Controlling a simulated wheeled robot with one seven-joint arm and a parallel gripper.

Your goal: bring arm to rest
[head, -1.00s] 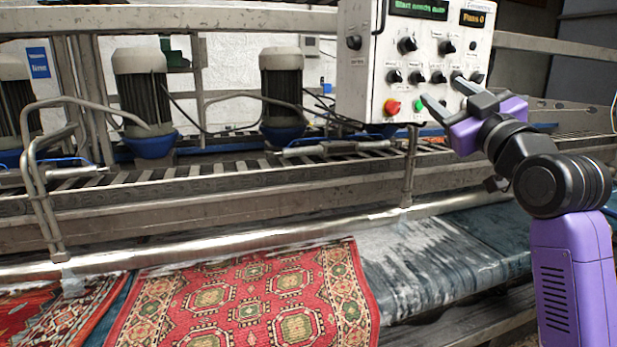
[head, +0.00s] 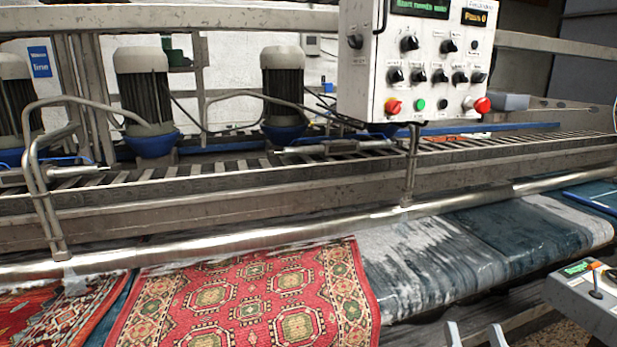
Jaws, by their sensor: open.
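My gripper (head: 475,335) shows only as two grey fingertips at the bottom edge of the head view, right of centre. The tips stand apart with nothing seen between them. The rest of my gripper and my arm are out of the frame. The fingertips are low in the picture, well below the white control box (head: 381,68), and appear clear of the rugs.
The control box carries black knobs, red buttons, a green button (head: 421,104) and lit displays. A red patterned rug (head: 250,300) and a wet grey-blue rug (head: 500,242) hang below the metal roller. A grey box with a joystick (head: 590,312) stands at the lower right.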

